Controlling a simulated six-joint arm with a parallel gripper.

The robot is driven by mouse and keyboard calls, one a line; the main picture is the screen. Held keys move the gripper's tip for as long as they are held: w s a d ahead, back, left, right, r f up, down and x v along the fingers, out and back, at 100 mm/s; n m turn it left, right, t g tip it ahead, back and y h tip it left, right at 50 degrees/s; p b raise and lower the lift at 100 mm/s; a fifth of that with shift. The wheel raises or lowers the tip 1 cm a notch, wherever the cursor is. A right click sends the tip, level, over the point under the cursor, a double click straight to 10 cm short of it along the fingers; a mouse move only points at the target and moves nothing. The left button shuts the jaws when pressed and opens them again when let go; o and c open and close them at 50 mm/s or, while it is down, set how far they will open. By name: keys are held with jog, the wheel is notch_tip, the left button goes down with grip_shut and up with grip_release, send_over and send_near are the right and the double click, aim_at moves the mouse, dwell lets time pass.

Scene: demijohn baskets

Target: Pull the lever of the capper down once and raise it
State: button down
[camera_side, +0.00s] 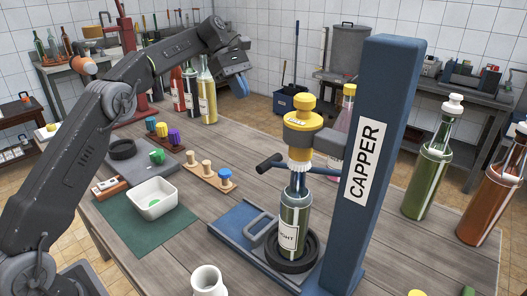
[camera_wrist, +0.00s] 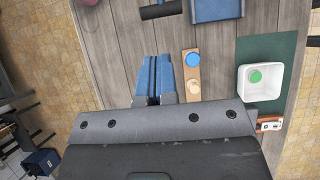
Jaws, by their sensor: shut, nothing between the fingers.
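The capper is a tall blue column (camera_side: 385,110) labelled CAPPER, with a yellow head (camera_side: 300,138) on its front. A dark lever (camera_side: 285,162) sticks out to the left of the head, roughly level, ending in a dark grip. A green labelled bottle (camera_side: 293,215) stands upright under the head, on a dark round seat (camera_side: 312,258). My gripper (camera_side: 241,88) is in the air behind and left of the capper, shut and empty, apart from the lever. In the wrist view its blue fingers (camera_wrist: 153,80) are together. A dark bar, likely the lever (camera_wrist: 162,10), shows at the top edge.
A wooden strip of stoppers (camera_side: 207,175), a white tub (camera_side: 155,201) with a green cap and a green mat (camera_side: 135,228) lie left of the capper. A white cup (camera_side: 207,280) is at the front. Large bottles (camera_side: 430,178) stand at right, others (camera_side: 208,98) at the back left.

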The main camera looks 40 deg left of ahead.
send_near(265, 162)
jog(key=w+x, duration=0.1)
jog(key=x, duration=0.6)
jog(key=shift+w+f, duration=0.25)
jog(key=shift+f, duration=0.05)
dwell(0.4)
jog(key=f, duration=0.3)
jog(key=shift+d+f, duration=0.25)
jog(key=shift+d, duration=0.1)
jog(key=shift+a, duration=0.1)
jog(key=a+v, duration=0.1)
jog(key=v, duration=1.3)
jog(key=shift+f, duration=0.35)
